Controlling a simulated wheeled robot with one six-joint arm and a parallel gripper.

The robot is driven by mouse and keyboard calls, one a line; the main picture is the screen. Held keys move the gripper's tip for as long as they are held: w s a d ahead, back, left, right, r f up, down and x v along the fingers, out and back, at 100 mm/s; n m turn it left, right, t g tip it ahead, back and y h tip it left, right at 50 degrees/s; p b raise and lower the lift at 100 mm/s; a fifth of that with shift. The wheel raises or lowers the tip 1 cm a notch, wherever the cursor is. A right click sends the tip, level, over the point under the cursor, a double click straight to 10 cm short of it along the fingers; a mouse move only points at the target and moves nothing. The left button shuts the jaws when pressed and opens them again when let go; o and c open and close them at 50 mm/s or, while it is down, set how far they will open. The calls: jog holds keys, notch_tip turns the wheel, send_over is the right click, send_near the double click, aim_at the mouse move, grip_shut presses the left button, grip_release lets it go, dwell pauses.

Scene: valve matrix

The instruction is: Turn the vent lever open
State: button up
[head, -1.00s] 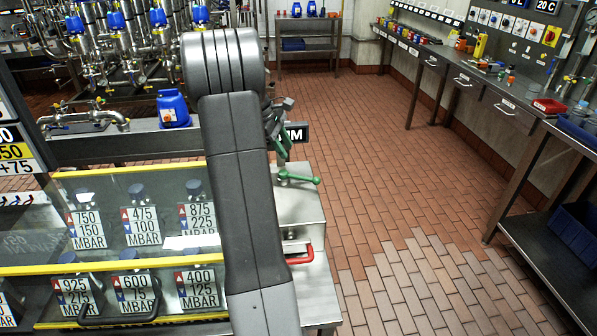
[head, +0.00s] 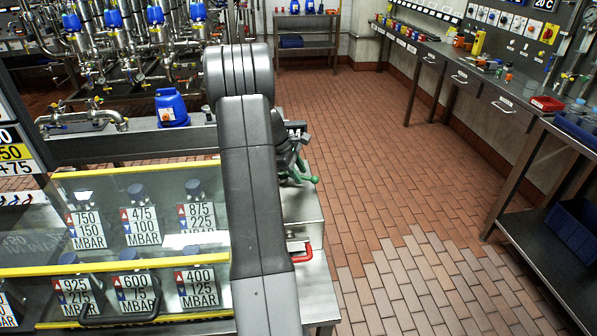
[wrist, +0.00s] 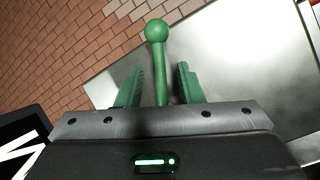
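The vent lever is a green rod with a ball knob; in the head view its knob end (head: 312,180) pokes out to the right of my gripper, above the steel cabinet (head: 300,212). In the wrist view the lever (wrist: 160,75) stands upright in the picture, between my two fingers. My gripper (wrist: 158,84) is open, with one green finger pad on each side of the rod and a visible gap on both sides. The ball knob lies beyond the fingertips. In the head view my arm hides most of my gripper (head: 292,168) and the lever's base.
A red handle (head: 302,252) sits low on the cabinet's side. A glass-fronted case with yellow edges (head: 130,168) and pressure labels is at left. A blue container (head: 171,107) stands behind. The tiled floor (head: 375,180) at right is clear, up to a workbench (head: 530,110).

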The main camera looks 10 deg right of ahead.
grip_shut()
jog(key=shift+w+d+n+t, duration=0.15)
jog(key=shift+w+n+t, duration=0.3)
jog(key=shift+n, duration=0.45)
jog(key=shift+w+d+n+t, duration=0.15)
jog(key=shift+w+n+t, duration=0.25)
jog(key=shift+n, duration=0.5)
jog(key=shift+o, duration=0.4)
grip_release()
jog(key=v, duration=1.4)
jog(key=shift+b, duration=0.45)
